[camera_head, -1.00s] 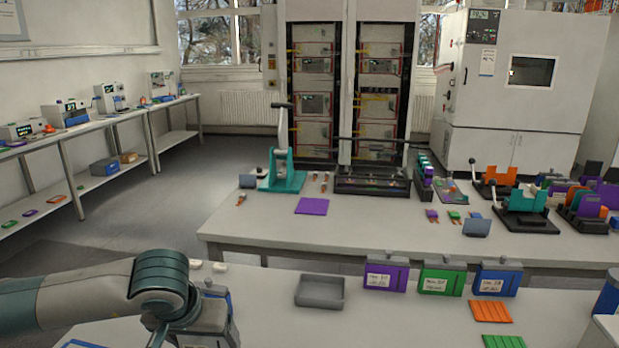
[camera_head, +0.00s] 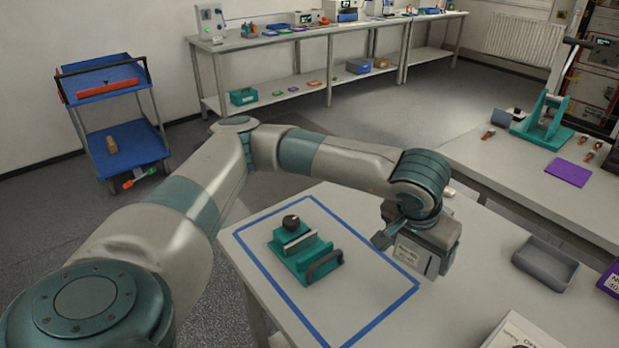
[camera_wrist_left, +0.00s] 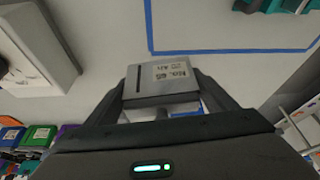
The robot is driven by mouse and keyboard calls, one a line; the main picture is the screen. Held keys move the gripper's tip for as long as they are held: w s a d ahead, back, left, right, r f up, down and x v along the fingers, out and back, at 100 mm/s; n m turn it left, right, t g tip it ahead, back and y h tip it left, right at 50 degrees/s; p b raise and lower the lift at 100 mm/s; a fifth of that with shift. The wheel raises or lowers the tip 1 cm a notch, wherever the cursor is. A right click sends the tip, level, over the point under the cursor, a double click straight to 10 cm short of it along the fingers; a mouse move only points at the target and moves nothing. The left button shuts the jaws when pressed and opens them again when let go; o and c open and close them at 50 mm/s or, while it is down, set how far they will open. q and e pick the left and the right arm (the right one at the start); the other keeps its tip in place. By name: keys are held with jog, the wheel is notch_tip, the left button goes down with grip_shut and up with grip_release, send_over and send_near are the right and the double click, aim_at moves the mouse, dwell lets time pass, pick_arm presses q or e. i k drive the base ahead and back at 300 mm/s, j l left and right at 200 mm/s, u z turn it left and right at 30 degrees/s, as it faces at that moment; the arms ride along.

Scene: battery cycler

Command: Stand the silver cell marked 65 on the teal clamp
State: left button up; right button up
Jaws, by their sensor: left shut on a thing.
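The silver cell marked 65 (camera_head: 408,256) is held by my left gripper (camera_head: 428,240), off the table to the right of the blue tape outline. In the left wrist view the cell (camera_wrist_left: 160,82) sits between both fingers of the left gripper (camera_wrist_left: 163,100), and its label reads No. 65. The teal clamp (camera_head: 290,262) lies on the near table inside the tape outline, left of the gripper. It has a black knob, a pale bar and a dark handle, and no cell shows on it. A teal edge shows at the wrist view's top right. My right gripper is out of view.
A grey tray (camera_head: 545,264) stands right of the gripper. A white labelled box (camera_head: 517,333) is at the near edge. A teal press (camera_head: 545,122) and a purple plate (camera_head: 568,172) are on the bench behind. The tabletop between cell and clamp is clear.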

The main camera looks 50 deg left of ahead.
aim_at(308, 255)
jog(key=k+j+z, duration=0.25)
jog(key=k+j, duration=0.15)
jog(key=k+j+z, duration=0.45)
jog(key=k, duration=0.4)
